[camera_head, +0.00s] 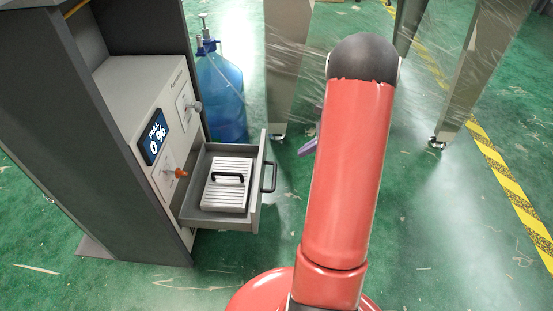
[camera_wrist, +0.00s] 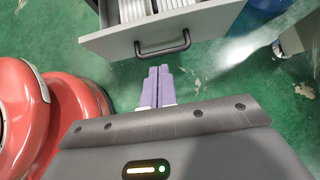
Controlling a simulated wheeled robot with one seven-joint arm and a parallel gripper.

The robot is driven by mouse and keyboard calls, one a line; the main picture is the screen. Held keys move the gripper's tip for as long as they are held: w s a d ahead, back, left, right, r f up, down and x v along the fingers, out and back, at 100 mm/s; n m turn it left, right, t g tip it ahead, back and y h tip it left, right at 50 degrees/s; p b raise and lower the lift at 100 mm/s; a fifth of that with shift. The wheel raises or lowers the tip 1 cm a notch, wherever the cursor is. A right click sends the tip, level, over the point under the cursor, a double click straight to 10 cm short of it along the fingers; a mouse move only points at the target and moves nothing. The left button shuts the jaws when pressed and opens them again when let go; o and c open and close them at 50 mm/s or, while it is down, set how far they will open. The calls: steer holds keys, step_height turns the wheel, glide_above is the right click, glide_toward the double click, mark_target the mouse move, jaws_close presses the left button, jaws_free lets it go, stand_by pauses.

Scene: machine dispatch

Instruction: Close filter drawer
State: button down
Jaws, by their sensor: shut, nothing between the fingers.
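The filter drawer (camera_head: 254,209) is pulled out of the grey machine cabinet, and a ribbed filter with a black handle (camera_head: 228,179) lies inside it. The drawer's own dark bar handle (camera_head: 270,177) is on its front. In the wrist view the drawer front (camera_wrist: 205,28) and its handle (camera_wrist: 163,46) are at the top. My gripper (camera_wrist: 158,68) has purple fingers shut together and empty, pointing at the drawer handle with a small gap in the picture. In the head view only a bit of purple finger (camera_head: 307,147) shows behind my red arm.
A blue bottle (camera_head: 222,95) stands behind the drawer. Metal legs (camera_head: 465,75) with clear film stand at the back right. Green floor is open at the right.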

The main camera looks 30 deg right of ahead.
steer(key=x, duration=0.3)
steer(key=a+r+b+x, duration=0.1)
steer(key=x, duration=0.3)
steer(key=b+x, duration=0.1)
steer(key=x, duration=0.3)
steer(key=shift+w+a, duration=0.3)
steer(key=shift+w, duration=0.15)
steer(key=shift+w+a, duration=0.35)
steer(key=shift+a, duration=0.15)
